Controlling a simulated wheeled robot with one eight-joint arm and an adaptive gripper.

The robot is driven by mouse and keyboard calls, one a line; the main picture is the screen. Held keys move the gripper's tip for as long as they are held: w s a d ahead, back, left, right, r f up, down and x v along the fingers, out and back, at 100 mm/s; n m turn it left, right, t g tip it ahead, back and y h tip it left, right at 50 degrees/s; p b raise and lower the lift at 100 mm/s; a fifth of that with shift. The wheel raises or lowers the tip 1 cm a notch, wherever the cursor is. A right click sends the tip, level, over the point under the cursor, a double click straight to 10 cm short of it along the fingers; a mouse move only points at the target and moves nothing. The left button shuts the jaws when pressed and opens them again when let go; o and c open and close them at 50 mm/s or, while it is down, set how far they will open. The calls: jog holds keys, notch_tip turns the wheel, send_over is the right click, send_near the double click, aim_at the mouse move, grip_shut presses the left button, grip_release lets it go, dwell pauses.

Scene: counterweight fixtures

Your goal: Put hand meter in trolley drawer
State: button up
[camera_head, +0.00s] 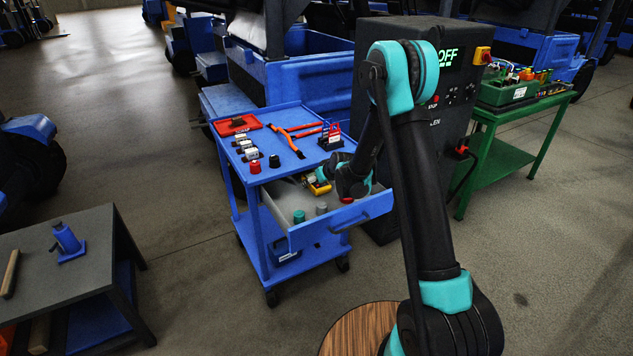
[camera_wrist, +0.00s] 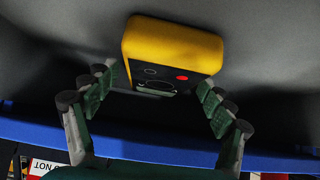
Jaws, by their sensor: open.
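The yellow hand meter (camera_wrist: 175,45) lies on the grey floor of the trolley drawer, with its dark face and red button toward the wrist camera. In the head view the hand meter (camera_head: 318,186) shows as a small yellow patch inside the pulled-out drawer (camera_head: 325,232). My gripper (camera_wrist: 155,98) is open, with one finger on each side of the meter's near end. Gaps show between the fingers and the meter. The drawer's blue edge crosses the lower part of the wrist view. In the head view my wrist hides most of the fingers.
The blue trolley (camera_head: 262,237) has a red tray (camera_head: 237,125), several small parts and orange-handled tools on top. A green cylinder (camera_head: 299,216) and a grey one (camera_head: 321,208) stand in the drawer's front. A dark cabinet (camera_head: 455,100) stands close behind, right of the trolley.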

jog(key=v, duration=1.2)
jog(key=s+d+r+m+g+h, duration=0.1)
jog(key=s+d+r+m+h, duration=0.25)
jog(key=s+d, duration=1.1)
jog(key=s+d+f+m+g, duration=0.1)
jog(key=s+d, duration=0.3)
jog(key=s, duration=0.5)
jog(key=s+d+f+m+g+h, duration=0.1)
jog(key=s+d+f+m, duration=0.1)
jog(key=s, duration=0.8)
jog(key=shift+s+d, duration=0.15)
jog(key=shift+d, duration=0.75)
jog(key=shift+h, duration=0.25)
